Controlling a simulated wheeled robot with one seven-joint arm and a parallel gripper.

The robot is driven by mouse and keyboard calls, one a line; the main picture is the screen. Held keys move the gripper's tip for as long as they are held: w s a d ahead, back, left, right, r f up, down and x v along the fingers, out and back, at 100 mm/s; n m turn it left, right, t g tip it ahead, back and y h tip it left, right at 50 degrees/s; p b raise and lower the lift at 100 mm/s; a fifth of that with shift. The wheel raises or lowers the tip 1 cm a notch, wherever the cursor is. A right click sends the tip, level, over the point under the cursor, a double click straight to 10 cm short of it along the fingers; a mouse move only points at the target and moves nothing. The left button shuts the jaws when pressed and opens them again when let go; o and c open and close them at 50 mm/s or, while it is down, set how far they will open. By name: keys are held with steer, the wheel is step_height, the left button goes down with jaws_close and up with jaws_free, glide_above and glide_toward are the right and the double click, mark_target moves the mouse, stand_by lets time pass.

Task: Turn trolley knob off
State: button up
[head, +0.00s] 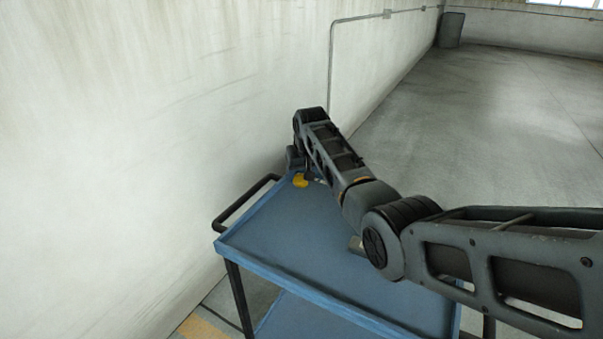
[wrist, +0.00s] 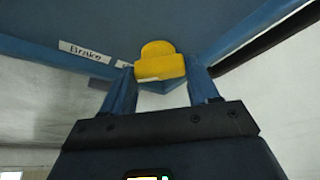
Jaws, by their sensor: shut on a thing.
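The yellow knob (wrist: 160,66) is at the corner edge of the blue trolley (head: 300,235), and part of it shows in the head view (head: 300,181) at the trolley's far end. In the wrist view my gripper (wrist: 161,72) has one finger on each side of the knob and is shut on it. A pale mark shows on the knob's lower edge. A second label (wrist: 123,65) is mostly hidden by the left finger. In the head view my arm hides the fingers and some of the trolley top.
A black handle bar (head: 245,205) runs along the trolley's left end, close to the white wall (head: 180,120). The floor (head: 480,110) at the back right is open.

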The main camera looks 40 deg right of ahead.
steer(key=shift+n, duration=0.3)
steer(key=n+y, duration=0.1)
steer(key=n, duration=0.2)
steer(key=shift+d+n+y+p, duration=0.15)
steer(key=shift+n+y+p, duration=0.15)
steer(key=shift+p, duration=0.05)
steer(key=n+y+b, duration=0.1)
steer(key=n, duration=0.1)
steer(key=shift+f+n, duration=0.1)
steer(key=shift+n, duration=0.2)
steer(key=n+y+b, duration=0.1)
steer(key=n+b, duration=0.1)
steer(key=shift+d+n, duration=0.1)
steer(key=shift+n, duration=0.3)
steer(key=n+b, duration=0.2)
steer(key=b, duration=0.1)
steer(key=n+g+y+b, duration=0.1)
steer(key=n+b, duration=0.1)
steer(key=b, duration=0.1)
steer(key=shift+w+d+f+y, duration=0.1)
steer(key=shift+f+y, duration=0.1)
steer(key=shift+y, duration=0.1)
steer(key=n+g+b, duration=0.1)
steer(key=n+b, duration=0.3)
steer(key=b, duration=0.3)
steer(key=shift+r+y, duration=0.15)
steer(key=shift+y, duration=0.25)
steer(key=shift+b, duration=0.35)
steer(key=shift+r+n, duration=0.2)
steer(key=shift+n, duration=0.1)
